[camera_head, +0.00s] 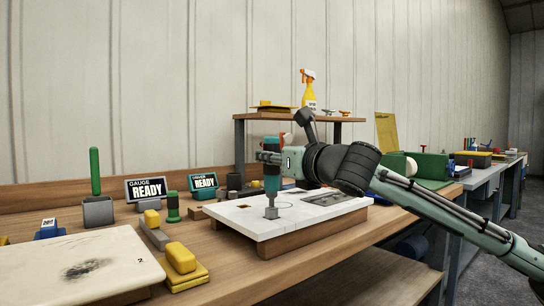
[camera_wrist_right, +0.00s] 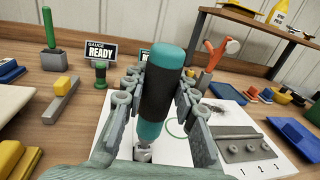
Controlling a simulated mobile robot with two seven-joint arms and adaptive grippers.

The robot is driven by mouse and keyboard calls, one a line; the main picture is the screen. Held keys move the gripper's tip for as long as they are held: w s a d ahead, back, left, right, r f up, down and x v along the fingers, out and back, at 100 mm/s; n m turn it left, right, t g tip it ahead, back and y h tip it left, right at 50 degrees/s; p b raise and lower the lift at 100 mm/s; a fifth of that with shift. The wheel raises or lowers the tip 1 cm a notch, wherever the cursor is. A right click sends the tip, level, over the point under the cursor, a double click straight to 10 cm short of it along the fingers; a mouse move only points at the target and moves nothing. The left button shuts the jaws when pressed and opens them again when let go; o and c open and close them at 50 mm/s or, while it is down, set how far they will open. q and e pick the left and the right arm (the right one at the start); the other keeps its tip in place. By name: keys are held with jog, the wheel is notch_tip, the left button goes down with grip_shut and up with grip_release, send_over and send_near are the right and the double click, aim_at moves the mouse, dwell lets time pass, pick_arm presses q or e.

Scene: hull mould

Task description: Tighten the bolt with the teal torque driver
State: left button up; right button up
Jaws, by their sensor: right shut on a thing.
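The torque driver (camera_head: 272,178) is teal with a dark middle band and stands about upright over the white panel (camera_head: 240,219). My right gripper (camera_head: 270,157) is shut around it, reaching in from the right. In the right wrist view the driver (camera_wrist_right: 161,88) sits between both fingers (camera_wrist_right: 157,98), leaning slightly in the picture. A grey bolt (camera_head: 271,212) stands on the panel directly under the driver's lower end; it also shows in the right wrist view (camera_wrist_right: 142,154). The driver's end appears to meet the bolt head, but its tip is hidden. My left gripper is out of view.
A hinge-like grey plate (camera_head: 324,198) lies on the panel's right part. Two READY displays (camera_head: 147,188) (camera_head: 203,181), a green-handled tool in a grey holder (camera_head: 98,211) and yellow blocks (camera_head: 180,258) stand left. A shelf (camera_head: 300,118) with a spray bottle (camera_head: 309,91) is behind.

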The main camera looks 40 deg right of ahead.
jog(key=shift+f, duration=0.3)
dwell(0.5)
jog(key=shift+a+f, duration=0.1)
jog(key=shift+f, duration=0.2)
dwell(0.6)
jog(key=shift+p, duration=0.6)
